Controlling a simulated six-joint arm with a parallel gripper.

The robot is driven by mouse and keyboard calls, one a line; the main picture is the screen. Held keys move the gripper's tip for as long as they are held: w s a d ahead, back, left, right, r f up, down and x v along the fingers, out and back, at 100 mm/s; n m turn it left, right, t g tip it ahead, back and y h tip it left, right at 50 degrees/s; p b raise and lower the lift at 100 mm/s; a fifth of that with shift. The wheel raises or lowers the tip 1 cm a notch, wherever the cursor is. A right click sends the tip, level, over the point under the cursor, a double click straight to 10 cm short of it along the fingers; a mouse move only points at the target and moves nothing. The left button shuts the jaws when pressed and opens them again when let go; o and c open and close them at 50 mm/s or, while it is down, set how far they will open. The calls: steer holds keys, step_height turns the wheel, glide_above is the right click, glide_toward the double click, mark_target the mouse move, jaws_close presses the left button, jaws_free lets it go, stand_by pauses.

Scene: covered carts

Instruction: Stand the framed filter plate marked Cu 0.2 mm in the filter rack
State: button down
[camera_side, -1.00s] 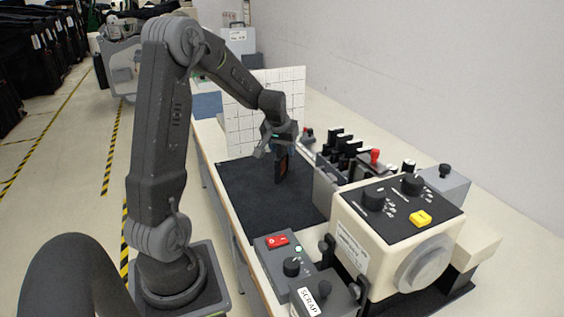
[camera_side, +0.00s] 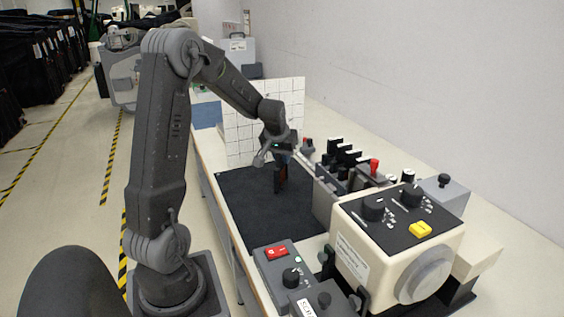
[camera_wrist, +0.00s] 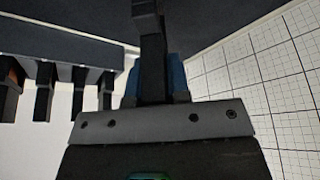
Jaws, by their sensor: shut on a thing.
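My gripper (camera_side: 281,157) is shut on a dark framed plate (camera_side: 281,178), held upright over the black mat (camera_side: 240,205). In the wrist view, the blue fingertips (camera_wrist: 153,82) of my gripper stand either side of the plate's dark handle (camera_wrist: 150,45). The grey filter rack (camera_side: 324,190) is right of my gripper, with several black-handled plates (camera_side: 345,155) in it. In the wrist view, dark handles (camera_wrist: 45,90) line the left side.
A white gridded panel (camera_side: 240,130) stands behind my gripper. A cream machine (camera_side: 390,240) with knobs and a yellow button is at the front right. A control box (camera_side: 277,265) with a red switch stands at the mat's front. The mat's left and front parts are clear.

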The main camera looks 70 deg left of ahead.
steer(key=r, duration=0.4)
steer(key=shift+s+a+r, duration=0.15)
steer(key=shift+s+r, duration=0.05)
steer(key=shift+s, duration=0.05)
steer(key=s+a+r, duration=0.4)
steer(key=s+r, duration=0.2)
steer(key=s, duration=0.4)
step_height(320, 180, up, 6)
steer(key=w+d+m+t+h, duration=0.15)
steer(key=w+d+m, duration=0.25)
steer(key=w+d, duration=0.9)
steer(key=w+d+m+h, duration=0.2)
steer(key=w+d+m, duration=0.3)
steer(key=w+d, duration=0.85)
step_height(320, 180, down, 16)
steer(key=w+a, duration=0.2)
steer(key=shift+w, duration=0.3)
steer(key=shift+a+f, duration=0.1)
steer(key=shift+f, duration=0.05)
